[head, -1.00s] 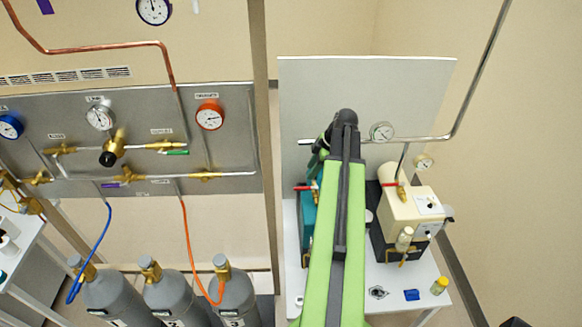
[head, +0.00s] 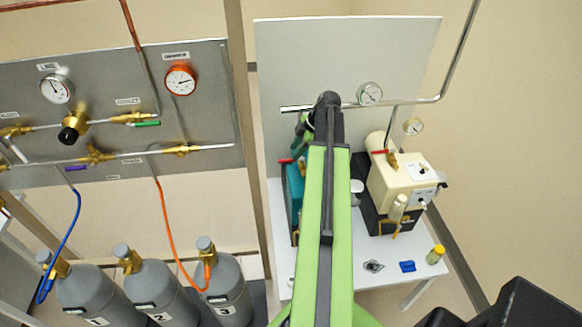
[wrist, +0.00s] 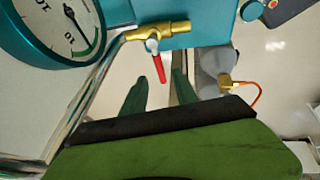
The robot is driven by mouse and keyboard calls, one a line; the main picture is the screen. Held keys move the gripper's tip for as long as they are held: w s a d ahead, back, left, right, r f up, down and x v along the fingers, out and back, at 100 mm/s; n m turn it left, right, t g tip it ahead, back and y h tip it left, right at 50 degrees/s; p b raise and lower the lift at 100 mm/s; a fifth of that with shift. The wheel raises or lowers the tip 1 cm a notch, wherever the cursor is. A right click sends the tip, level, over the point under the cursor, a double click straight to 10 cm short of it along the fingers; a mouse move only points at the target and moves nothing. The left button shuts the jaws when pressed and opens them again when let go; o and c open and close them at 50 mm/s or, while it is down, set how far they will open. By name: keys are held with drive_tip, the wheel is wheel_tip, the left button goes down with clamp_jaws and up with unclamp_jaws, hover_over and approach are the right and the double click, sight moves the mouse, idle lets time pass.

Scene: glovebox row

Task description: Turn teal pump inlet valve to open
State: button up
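The teal pump (head: 293,190) stands on the white table, partly hidden behind my arm in the head view. In the head view the gripper is mostly hidden by the arm.
A teal-rimmed gauge (wrist: 55,25) fills the wrist view's upper left. Gas cylinders (head: 160,300) stand left.

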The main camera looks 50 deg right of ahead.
sight(289, 160)
drive_tip(key=b+x, duration=0.3)
drive_tip(key=x, duration=0.1)
drive_tip(key=shift+w+f, duration=0.1)
drive_tip(key=shift+f, duration=0.3)
drive_tip(key=shift+r, duration=0.1)
clamp_jaws()
idle(0.9)
